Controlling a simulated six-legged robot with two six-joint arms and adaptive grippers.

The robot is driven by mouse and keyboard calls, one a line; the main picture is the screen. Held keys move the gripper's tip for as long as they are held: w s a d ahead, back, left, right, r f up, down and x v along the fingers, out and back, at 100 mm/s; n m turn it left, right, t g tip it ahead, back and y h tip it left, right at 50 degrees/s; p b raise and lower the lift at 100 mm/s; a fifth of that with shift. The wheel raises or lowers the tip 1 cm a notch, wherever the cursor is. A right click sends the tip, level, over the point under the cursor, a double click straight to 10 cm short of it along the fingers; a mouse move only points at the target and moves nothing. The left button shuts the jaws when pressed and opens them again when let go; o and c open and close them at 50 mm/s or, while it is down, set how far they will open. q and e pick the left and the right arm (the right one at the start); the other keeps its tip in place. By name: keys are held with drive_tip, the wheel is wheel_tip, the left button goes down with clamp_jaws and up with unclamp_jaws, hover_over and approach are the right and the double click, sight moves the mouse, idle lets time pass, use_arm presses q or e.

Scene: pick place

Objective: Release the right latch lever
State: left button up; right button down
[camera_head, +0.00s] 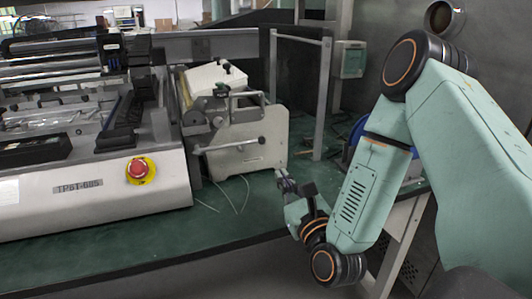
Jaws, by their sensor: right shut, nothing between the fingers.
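A beige machine (265,137) with rollers stands on the green bench, right of the larger machine. A thin silver lever (230,146) with a dark knob at its right end lies nearly level across its front side. A dark handle (222,90) sits higher on the same machine; I cannot tell which of the two is the right latch lever. My right gripper (281,177) is at the machine's lower right corner, below and right of the silver lever and apart from it. It is shut and holds nothing. My left gripper is out of view.
A large grey machine (90,206) with a red emergency button (138,168) fills the left. A grey metal frame (325,95) rises behind my right gripper. A blue round object (356,138) is partly hidden by my arm.

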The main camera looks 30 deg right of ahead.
drive_tip(key=shift+w+a, duration=0.1)
drive_tip(key=shift+a, duration=0.05)
drive_tip(key=shift+w, duration=0.3)
drive_tip(key=b+x, duration=0.1)
drive_tip(key=x, duration=0.8)
drive_tip(key=shift+w, duration=0.15)
drive_tip(key=shift+r, duration=0.1)
wheel_tip(320, 180, up, 11)
drive_tip(key=a+n+y+p, duration=0.1)
drive_tip(key=n+p, duration=0.6)
drive_tip(key=shift+w+f, duration=0.2)
drive_tip(key=shift+f, duration=0.05)
drive_tip(key=shift+a+r, duration=0.1)
drive_tip(key=shift+r, duration=0.05)
idle(0.4)
